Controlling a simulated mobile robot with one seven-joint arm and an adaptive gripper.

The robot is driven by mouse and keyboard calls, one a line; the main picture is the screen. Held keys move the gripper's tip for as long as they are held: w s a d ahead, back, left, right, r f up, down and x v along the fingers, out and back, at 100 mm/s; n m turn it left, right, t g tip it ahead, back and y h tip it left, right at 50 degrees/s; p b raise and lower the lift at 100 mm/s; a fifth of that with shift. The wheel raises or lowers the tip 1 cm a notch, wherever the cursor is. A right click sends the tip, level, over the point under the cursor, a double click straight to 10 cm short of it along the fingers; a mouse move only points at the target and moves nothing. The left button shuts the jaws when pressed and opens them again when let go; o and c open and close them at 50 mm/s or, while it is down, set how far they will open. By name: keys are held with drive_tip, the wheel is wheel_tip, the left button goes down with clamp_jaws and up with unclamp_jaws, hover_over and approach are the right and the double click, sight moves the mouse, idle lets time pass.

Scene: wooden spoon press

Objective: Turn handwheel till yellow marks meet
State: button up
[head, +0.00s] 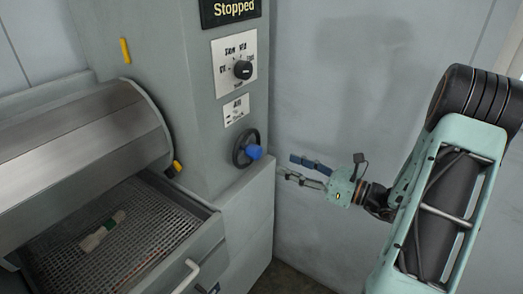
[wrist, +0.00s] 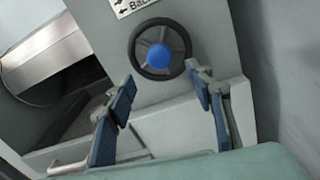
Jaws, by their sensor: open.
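The handwheel (head: 237,153) is a black ring with a blue knob (head: 254,152) on the grey machine's front. In the wrist view the handwheel (wrist: 135,50) is fully visible, with the blue knob (wrist: 157,55) at its centre. One yellow mark (head: 125,50) is on the upper machine housing. Another yellow mark (head: 177,166) is on the lower edge of the rounded metal hood, well apart from the first. My gripper (head: 286,166) is open and empty, to the right of the handwheel. In the wrist view its fingers (wrist: 162,77) are spread below the wheel, not visibly gripping it.
A display (head: 233,10) reads "Stopped" above a panel with a black selector dial (head: 243,69). The rounded hood (head: 80,135) covers a mesh tray (head: 160,235) holding a pale object (head: 102,231). A drawer handle (head: 187,276) juts out in front. The wall side is clear.

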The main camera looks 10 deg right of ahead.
sight(260, 154)
drive_tip(key=x, duration=1)
drive_tip(key=shift+w+a+f, duration=0.1)
drive_tip(key=shift+w+a, duration=0.1)
drive_tip(key=shift+b, duration=0.3)
drive_tip(key=c, duration=1.2)
